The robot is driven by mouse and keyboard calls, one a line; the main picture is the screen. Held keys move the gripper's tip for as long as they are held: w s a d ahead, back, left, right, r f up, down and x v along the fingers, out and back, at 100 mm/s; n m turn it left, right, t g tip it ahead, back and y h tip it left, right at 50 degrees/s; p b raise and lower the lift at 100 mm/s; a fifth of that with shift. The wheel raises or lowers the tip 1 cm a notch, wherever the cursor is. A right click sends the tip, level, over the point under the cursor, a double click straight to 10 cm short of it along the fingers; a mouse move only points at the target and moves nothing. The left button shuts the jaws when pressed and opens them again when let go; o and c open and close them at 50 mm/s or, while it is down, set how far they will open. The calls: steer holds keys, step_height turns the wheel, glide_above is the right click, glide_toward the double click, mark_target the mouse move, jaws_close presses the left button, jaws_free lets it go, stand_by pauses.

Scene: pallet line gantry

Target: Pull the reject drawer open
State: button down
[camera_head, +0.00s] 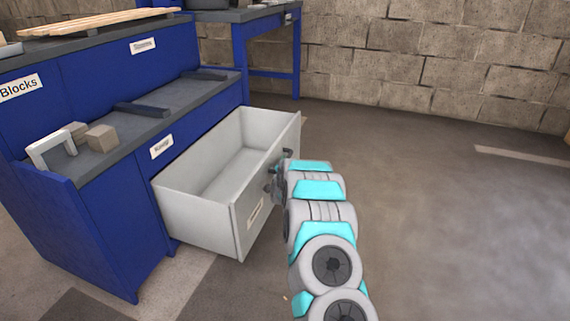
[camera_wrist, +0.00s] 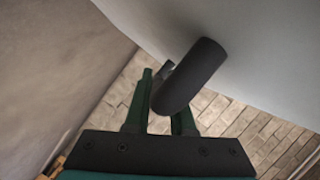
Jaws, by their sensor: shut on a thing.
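The reject drawer (camera_head: 207,221) is a light grey, empty box that stands well out from the blue workbench (camera_head: 92,232) in the head view. A small label is on its front panel, but I cannot read it. Its dark bar handle (camera_head: 288,154) is on the front, partly hidden by my arm. In the wrist view the dark handle (camera_wrist: 190,76) crosses between the fingers of my gripper (camera_wrist: 168,100), beside the pale drawer front (camera_wrist: 250,45). My gripper is shut on the handle. In the head view my arm hides most of the gripper.
The bench shelf (camera_head: 165,96) holds tan blocks (camera_head: 101,138), a white bracket (camera_head: 51,150) and dark bars (camera_head: 141,109). A second blue table (camera_head: 240,55) stands behind. A block wall (camera_head: 430,60) closes the back.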

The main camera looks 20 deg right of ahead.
steer(key=shift+d, duration=0.25)
steer(key=c, duration=1)
jaws_free()
steer(key=shift+d, duration=0.1)
steer(key=shift+o, duration=1.2)
steer(key=shift+a, duration=0.2)
steer(key=v, duration=0.7)
steer(key=shift+s+p, duration=0.3)
steer(key=shift+p, duration=0.15)
steer(key=shift+r, duration=0.1)
steer(key=shift+s, duration=0.1)
